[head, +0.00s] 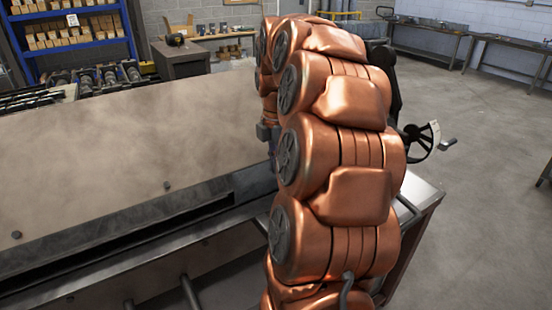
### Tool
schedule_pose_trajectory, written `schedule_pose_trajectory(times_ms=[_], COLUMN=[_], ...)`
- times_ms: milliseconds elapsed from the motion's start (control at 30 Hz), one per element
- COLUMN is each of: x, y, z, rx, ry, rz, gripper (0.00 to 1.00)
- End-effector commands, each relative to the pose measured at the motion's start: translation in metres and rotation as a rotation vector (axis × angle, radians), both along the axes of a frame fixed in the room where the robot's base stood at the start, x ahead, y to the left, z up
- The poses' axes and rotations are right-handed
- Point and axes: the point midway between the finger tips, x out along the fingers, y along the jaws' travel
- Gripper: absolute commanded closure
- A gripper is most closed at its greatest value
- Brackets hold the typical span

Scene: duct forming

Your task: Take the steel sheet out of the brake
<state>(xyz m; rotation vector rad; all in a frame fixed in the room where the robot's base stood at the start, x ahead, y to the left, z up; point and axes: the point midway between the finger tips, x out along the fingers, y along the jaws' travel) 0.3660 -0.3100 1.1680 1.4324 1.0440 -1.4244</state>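The brake (110,225) fills the left and lower left, with a broad brownish flat face sloping above a long dark slot and a grey metal bed. I cannot tell a separate steel sheet from the brake's own surfaces in this view. My copper-coloured arm stands in front of the brake's right part and hides much of it. A small grey piece at the arm's far side, at the right edge of the brownish face, looks like part of my gripper (268,132). Its fingers are hidden behind the arm, and whether it holds anything does not show.
A handwheel with a crank (424,140) sticks out at the brake's right end. A blue shelf (75,45) with small boxes and a dark cabinet (181,58) stand behind. Workbenches (510,48) line the back right wall.

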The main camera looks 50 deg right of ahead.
Motion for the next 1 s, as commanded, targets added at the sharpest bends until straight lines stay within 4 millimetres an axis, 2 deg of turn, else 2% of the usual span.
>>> schedule_pose_trajectory(times_ms=[833, 1000], x=[0.0, -0.0088], y=[-0.0001, 0.0026], z=[0.0082, 0.0074], rx=[-0.001, -0.001], ry=[-0.001, -0.002], rz=[0.0, -0.001], gripper=[1.0, 1.0])
